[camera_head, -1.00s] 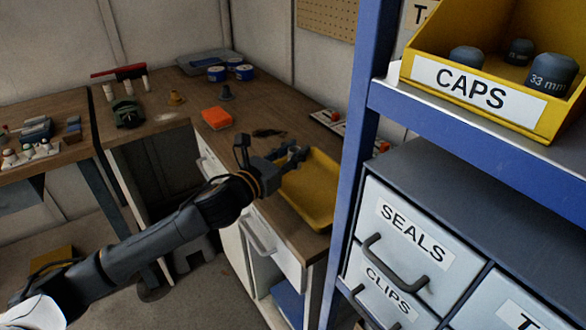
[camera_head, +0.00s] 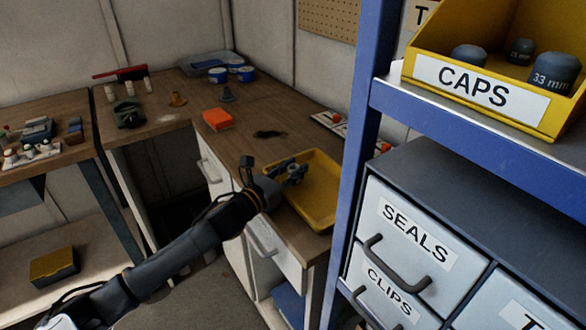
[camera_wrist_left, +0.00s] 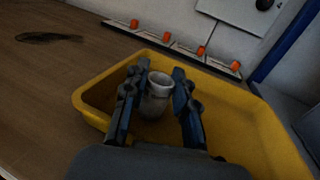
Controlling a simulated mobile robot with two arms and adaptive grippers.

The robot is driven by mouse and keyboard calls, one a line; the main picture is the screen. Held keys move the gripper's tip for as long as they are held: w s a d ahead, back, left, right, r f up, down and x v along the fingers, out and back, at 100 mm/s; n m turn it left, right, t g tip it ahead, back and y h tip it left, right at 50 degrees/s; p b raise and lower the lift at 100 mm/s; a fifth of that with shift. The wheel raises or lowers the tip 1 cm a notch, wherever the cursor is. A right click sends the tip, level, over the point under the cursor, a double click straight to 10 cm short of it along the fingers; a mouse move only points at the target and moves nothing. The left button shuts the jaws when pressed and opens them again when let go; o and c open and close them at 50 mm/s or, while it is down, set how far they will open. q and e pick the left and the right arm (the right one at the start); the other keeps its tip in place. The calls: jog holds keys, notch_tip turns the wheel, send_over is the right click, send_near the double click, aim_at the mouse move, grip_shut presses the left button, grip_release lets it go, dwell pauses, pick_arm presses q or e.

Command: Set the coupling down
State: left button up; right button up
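The coupling (camera_wrist_left: 154,96) is a small grey, hollow, round piece with its open end up in the left wrist view. My left gripper (camera_wrist_left: 161,72) has a finger against each side of it and appears shut on it. The yellow tray (camera_head: 320,192) lies on the wooden bench, and in the left wrist view its wall (camera_wrist_left: 95,108) surrounds the gripper. In the head view the left gripper (camera_head: 290,168) is over the tray's left part. The coupling's lower end is hidden, so I cannot tell whether it touches the tray floor. My right gripper is out of view.
A blue shelf post (camera_head: 357,130) stands close to the right of the tray. Behind the tray is a strip with orange pieces (camera_wrist_left: 166,38). An orange box (camera_head: 218,119) and a dark flat item (camera_head: 270,134) lie farther back.

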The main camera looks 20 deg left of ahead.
pick_arm(q)
jog(key=o, duration=0.3)
jog(key=shift+o, duration=0.2)
jog(key=shift+r, duration=0.1)
jog(key=b+v, duration=0.1)
jog(key=v, duration=0.9)
jog(key=shift+s+a, duration=0.1)
jog(key=shift+s, duration=0.1)
jog(key=shift+b+v, duration=0.3)
jog(key=shift+v, duration=0.5)
jog(key=shift+r, duration=0.1)
